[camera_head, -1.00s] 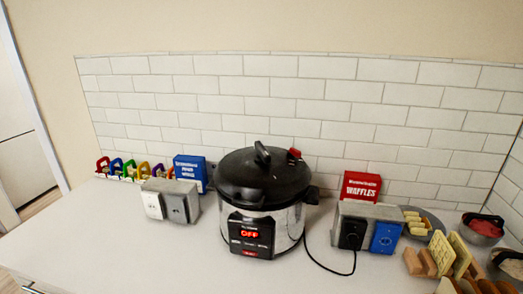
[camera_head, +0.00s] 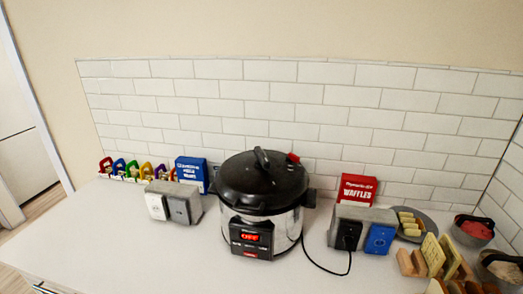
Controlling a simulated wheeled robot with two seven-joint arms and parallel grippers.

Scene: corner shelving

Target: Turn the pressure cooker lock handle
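The pressure cooker (camera_head: 264,200) stands upright on the white counter, with a black lid on a silver body. Its front panel (camera_head: 250,237) has a red display reading OFF. A black handle (camera_head: 261,158) stands up on top of the lid. A small red piece (camera_head: 293,157) sits at the lid's back right edge. Which of these is the lock handle I cannot tell for sure. A black side grip (camera_head: 309,198) shows at the right. Neither of my grippers is in view.
A grey block with outlets (camera_head: 172,200) and a blue box (camera_head: 191,172) stand left of the cooker. A red WAFFLES box (camera_head: 357,188) and another outlet block (camera_head: 362,226) stand right, with a black cord on the counter. Food plates and bowls (camera_head: 471,229) crowd the far right.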

